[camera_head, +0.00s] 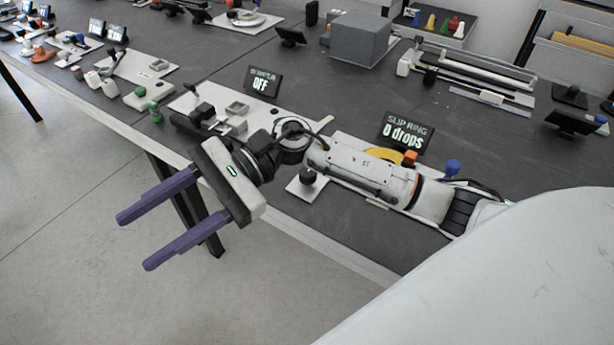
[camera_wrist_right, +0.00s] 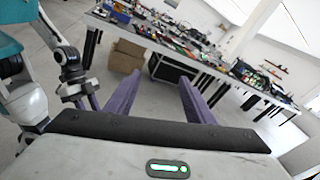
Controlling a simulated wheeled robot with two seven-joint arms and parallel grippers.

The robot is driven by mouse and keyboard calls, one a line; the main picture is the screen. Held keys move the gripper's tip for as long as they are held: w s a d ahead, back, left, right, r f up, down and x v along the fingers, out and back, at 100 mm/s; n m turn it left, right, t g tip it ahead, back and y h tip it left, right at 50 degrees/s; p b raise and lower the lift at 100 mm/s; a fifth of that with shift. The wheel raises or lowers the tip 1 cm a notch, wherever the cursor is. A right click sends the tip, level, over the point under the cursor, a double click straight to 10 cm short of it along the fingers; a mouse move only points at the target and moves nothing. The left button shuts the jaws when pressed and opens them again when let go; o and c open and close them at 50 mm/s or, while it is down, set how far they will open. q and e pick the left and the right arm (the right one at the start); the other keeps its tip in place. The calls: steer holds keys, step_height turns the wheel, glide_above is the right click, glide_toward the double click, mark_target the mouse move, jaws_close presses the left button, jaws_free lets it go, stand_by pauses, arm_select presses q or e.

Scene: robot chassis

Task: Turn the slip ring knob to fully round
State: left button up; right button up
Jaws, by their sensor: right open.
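The slip ring unit stands on the bench in the head view, partly hidden behind my right arm. Its yellow-orange disc (camera_head: 383,153) and orange block (camera_head: 410,157) show above the forearm. A black knob (camera_head: 307,175) sits on a pale plate in front of the arm; I cannot tell for sure that it is the slip ring knob. The display (camera_head: 405,133) reads "SLIP RING 0 drops". My right gripper (camera_head: 138,242) is open and empty, out past the bench's front edge over the floor. Its fingers also show in the right wrist view (camera_wrist_right: 158,90). Purple finger-like parts, likely my left gripper (camera_wrist_right: 91,72), show at that view's left.
A blue knob (camera_head: 452,167) stands right of the slip ring display. Left of it are a display reading "OFF" (camera_head: 263,84) and a plate with small blocks. A grey box (camera_head: 359,39) stands farther back. The floor before the bench is clear.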

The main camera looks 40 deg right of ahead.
steer(key=w+d+f+n+h+b, duration=0.1)
steer(key=d+f+n+h, duration=0.3)
steer(key=n, duration=0.2)
steer(key=r+n+t+h+b, duration=0.1)
steer(key=n+h+b, duration=0.2)
steer(key=n+h, duration=0.75)
glide_above(308, 176)
steer(key=w, duration=0.1)
steer(key=m+h, duration=0.2)
arm_select(q)
steer(key=f, duration=0.2)
steer(key=w+f, duration=0.1)
steer(key=shift+w+d+f+b, duration=0.1)
steer(key=shift+d+f+b, duration=0.25)
steer(key=shift+f, duration=0.05)
arm_select(e)
steer(key=f, duration=0.9)
steer(key=shift+d+f, duration=0.15)
steer(key=shift+d, duration=0.25)
steer(key=c, duration=1.1)
steer(key=shift+o, duration=0.2)
